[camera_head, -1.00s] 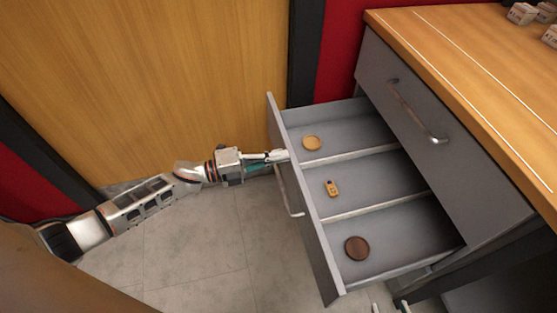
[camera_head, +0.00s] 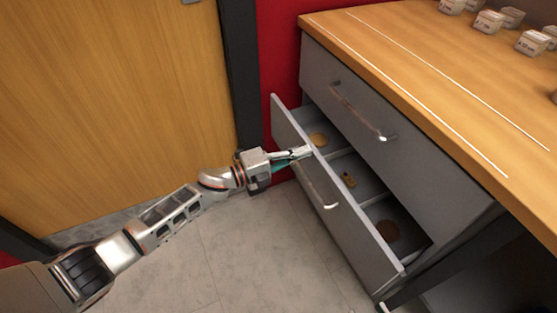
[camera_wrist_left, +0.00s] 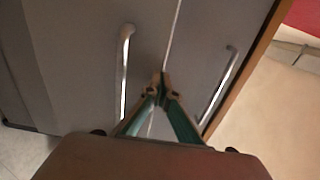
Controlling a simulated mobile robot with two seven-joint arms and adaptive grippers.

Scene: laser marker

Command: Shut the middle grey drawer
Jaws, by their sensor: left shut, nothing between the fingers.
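The middle grey drawer (camera_head: 355,225) is partly open, below the closed top drawer (camera_head: 385,128). Inside lie a round tan disc (camera_head: 318,140), a small yellowish item (camera_head: 348,180) and a dark round disc (camera_head: 388,230), all in shadow. My left gripper (camera_head: 306,151) is shut and empty, with its fingertips at the upper edge of the drawer front, beyond the handle (camera_head: 318,188). In the left wrist view the closed fingertips (camera_wrist_left: 162,80) are by the line between the middle drawer front (camera_wrist_left: 75,70) and the top drawer front. Exact contact is unclear. My right gripper does not show.
The wooden worktop (camera_head: 440,90) overhangs the drawers and carries several small white boxes (camera_head: 489,22). A wooden door (camera_head: 110,110) and a red wall (camera_head: 278,50) stand behind. The tiled floor (camera_head: 250,240) before the drawer is clear.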

